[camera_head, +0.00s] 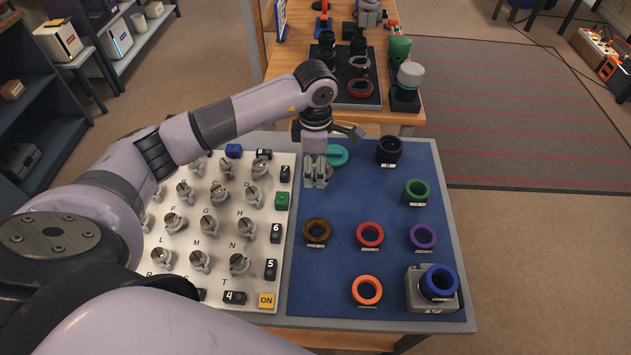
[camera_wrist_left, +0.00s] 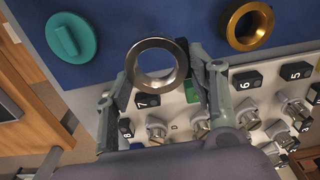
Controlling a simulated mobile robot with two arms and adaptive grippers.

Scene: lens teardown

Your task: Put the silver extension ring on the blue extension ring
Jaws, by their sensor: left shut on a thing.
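My left gripper (camera_head: 316,182) is over the blue mat, near its left edge by the knob panel. In the left wrist view its fingers (camera_wrist_left: 164,82) are shut on the silver extension ring (camera_wrist_left: 132,65), a plain shiny metal ring with an open centre. In the head view the gripper mostly hides this ring. The blue extension ring (camera_head: 425,285) sits on a grey block (camera_head: 413,277) at the mat's near right corner, well apart from the gripper. My right gripper is not in view.
The blue mat (camera_head: 335,275) also bears brown (camera_head: 307,232), red (camera_head: 360,235), purple (camera_head: 413,238), orange (camera_head: 356,291), green (camera_head: 408,192) and black (camera_head: 381,150) rings. A teal disc (camera_head: 340,154) lies behind the gripper. The white panel (camera_head: 185,250) has several upright knobs.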

